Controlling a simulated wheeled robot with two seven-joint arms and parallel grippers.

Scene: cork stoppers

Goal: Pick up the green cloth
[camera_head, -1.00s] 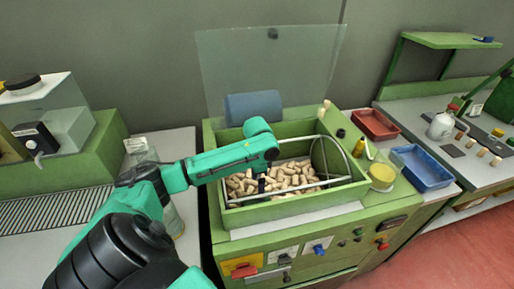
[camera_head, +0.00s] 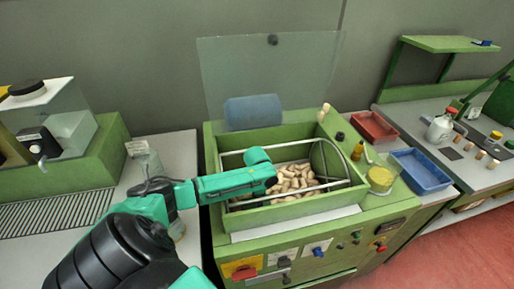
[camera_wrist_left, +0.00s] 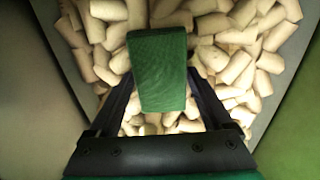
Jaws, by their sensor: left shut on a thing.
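In the left wrist view, a green block-shaped thing (camera_wrist_left: 160,68) with a fine grain lies between the fingers of my left gripper (camera_wrist_left: 163,92). It may be the folded green cloth; I cannot tell its material. The gripper is shut on it, above a heap of pale cork stoppers (camera_wrist_left: 240,68). In the head view my left arm reaches over the green bin (camera_head: 300,213), and its wrist hides the fingers and the held thing. The cork stoppers also show in the bin (camera_head: 295,178). My right gripper is out of view.
A wire frame (camera_head: 347,165) arches over the bin, and a clear panel (camera_head: 300,70) stands behind it. A blue roll (camera_head: 253,111) is at the back. Red (camera_head: 374,126) and blue (camera_head: 421,169) trays and a yellow-filled jar (camera_head: 381,178) stand to the right.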

